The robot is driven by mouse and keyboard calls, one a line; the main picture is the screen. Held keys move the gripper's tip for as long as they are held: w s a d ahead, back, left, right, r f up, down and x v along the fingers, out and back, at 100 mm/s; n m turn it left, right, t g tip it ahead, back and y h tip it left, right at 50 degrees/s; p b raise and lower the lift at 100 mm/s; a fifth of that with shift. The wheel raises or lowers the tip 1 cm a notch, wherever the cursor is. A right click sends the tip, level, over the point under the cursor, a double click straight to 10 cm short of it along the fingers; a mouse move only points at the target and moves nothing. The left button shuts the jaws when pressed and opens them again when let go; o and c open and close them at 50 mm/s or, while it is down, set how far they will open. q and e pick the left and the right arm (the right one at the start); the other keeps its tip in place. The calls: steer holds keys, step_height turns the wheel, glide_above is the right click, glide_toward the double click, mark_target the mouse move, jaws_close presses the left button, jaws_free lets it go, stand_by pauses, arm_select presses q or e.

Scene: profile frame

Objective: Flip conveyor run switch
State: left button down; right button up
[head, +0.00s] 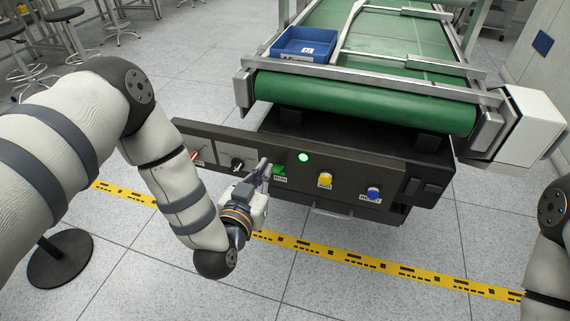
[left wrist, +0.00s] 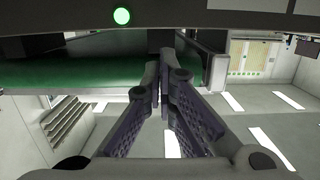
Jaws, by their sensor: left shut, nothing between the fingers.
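The conveyor's black control panel (head: 345,178) faces me in the head view. A green run switch (head: 280,169) sits on it with a small label below. A round green lamp (head: 303,157) just right of the switch is lit; it also shows in the left wrist view (left wrist: 121,16). My left gripper (head: 266,168) is shut and empty, its tips just left of the switch; I cannot tell whether they touch it. In the left wrist view its fingers (left wrist: 163,65) meet near the panel edge, and the switch cannot be made out. My right gripper is out of view.
The panel also carries a black knob (head: 237,163), a red control (head: 194,155), a yellow button (head: 325,179) and a blue button (head: 373,194). Behind it is the green belt (head: 365,98) with a blue bin (head: 304,46). Yellow tape (head: 340,258) marks the open floor.

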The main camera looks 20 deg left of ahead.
arm_select(q)
steer(key=shift+a+f, duration=0.15)
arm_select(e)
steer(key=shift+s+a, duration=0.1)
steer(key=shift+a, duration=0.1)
arm_select(q)
steer(key=b, duration=0.2)
glide_above(278, 169)
step_height(278, 169, down, 2)
steer(key=shift+w+f, duration=0.1)
steer(key=shift+s+f, duration=0.7)
steer(key=shift+f, duration=0.35)
steer(key=shift+s+f, duration=0.2)
steer(key=shift+f, duration=0.15)
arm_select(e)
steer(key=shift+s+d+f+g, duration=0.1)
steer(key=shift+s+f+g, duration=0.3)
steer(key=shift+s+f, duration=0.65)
